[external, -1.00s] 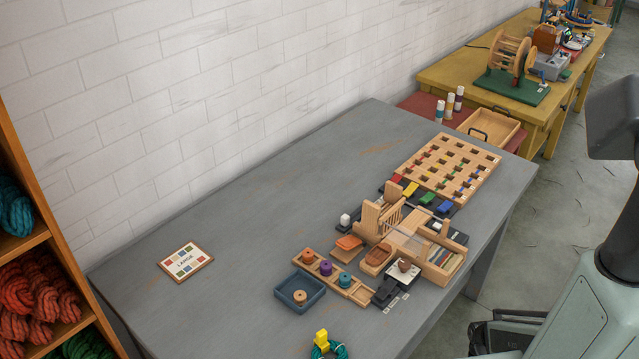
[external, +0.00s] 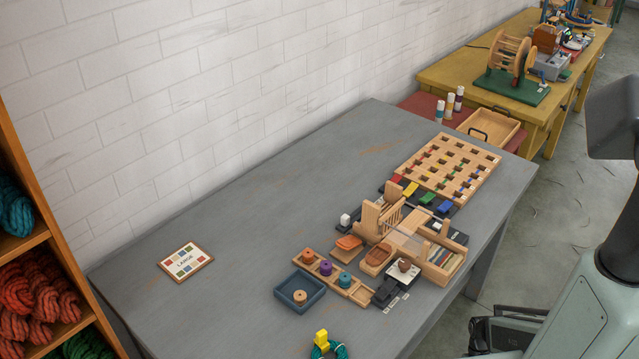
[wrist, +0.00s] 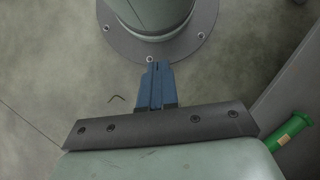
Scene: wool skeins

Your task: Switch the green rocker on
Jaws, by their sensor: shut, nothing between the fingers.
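The green rocker (external: 427,199) is in the external view, in a row with a red rocker (external: 397,179), a yellow rocker (external: 410,189) and a blue rocker (external: 444,208) on a dark base. They lie beside the wooden grid board. Which way the green rocker is tipped is too small to tell. My gripper (wrist: 157,68) shows in the wrist view, its blue fingers together and empty. It is over the floor near my own base, well away from the rockers, which are not in the wrist view.
The wooden grid board (external: 450,165) lies behind the rockers. A wooden loom-like frame (external: 370,218) and trays crowd the near side. A blue tray (external: 301,304) and a label card (external: 186,260) lie further left. The grey table's (external: 260,210) left and back are mostly clear.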

